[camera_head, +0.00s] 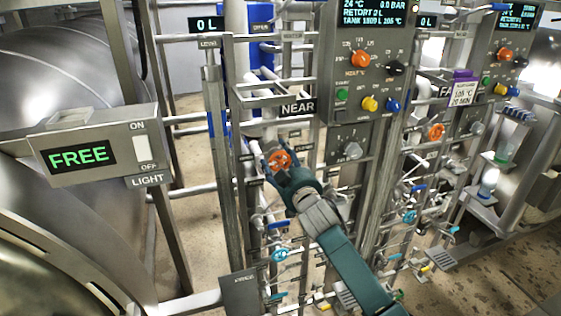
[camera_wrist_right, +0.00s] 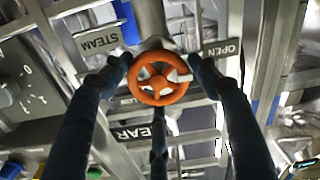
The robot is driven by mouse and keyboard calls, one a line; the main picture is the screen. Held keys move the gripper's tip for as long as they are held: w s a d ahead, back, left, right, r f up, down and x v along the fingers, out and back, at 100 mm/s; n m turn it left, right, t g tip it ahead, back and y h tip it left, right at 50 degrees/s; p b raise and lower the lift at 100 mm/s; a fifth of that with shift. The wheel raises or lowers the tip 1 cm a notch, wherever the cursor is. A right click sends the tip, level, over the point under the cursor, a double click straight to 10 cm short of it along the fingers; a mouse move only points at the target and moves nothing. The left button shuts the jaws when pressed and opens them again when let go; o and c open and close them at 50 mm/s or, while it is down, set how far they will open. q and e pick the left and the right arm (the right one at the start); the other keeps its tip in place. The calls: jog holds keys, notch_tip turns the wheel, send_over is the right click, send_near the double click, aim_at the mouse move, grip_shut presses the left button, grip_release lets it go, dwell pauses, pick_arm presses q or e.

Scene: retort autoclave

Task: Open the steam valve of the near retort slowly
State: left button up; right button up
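The near retort's steam valve is an orange handwheel (camera_head: 279,160) on the pipe rack below the NEAR sign (camera_head: 298,107). In the right wrist view the orange handwheel (camera_wrist_right: 158,78) faces me, between a STEAM plate (camera_wrist_right: 100,40) and an OPEN plate (camera_wrist_right: 222,50). My right gripper (camera_head: 277,162) is at the wheel, its fingers spread around it. In the wrist view two fingertips flank the rim closely and a third finger is below; I cannot tell whether they touch it. My left gripper is not in view.
A control panel (camera_head: 352,75) with knobs and coloured buttons stands above right of the wheel. Another orange handwheel (camera_head: 436,131) is on the FAR rack. Pipes and posts crowd the wheel. A FREE sign box (camera_head: 95,150) stands at left.

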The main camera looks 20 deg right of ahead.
jog(key=shift+o, duration=0.8)
jog(key=shift+a+r, duration=0.1)
jog(key=shift+a, duration=0.05)
jog(key=shift+s, duration=0.25)
jog(key=s, duration=1.1)
jog(key=shift+s+d, duration=0.2)
jog(key=shift+s, duration=0.1)
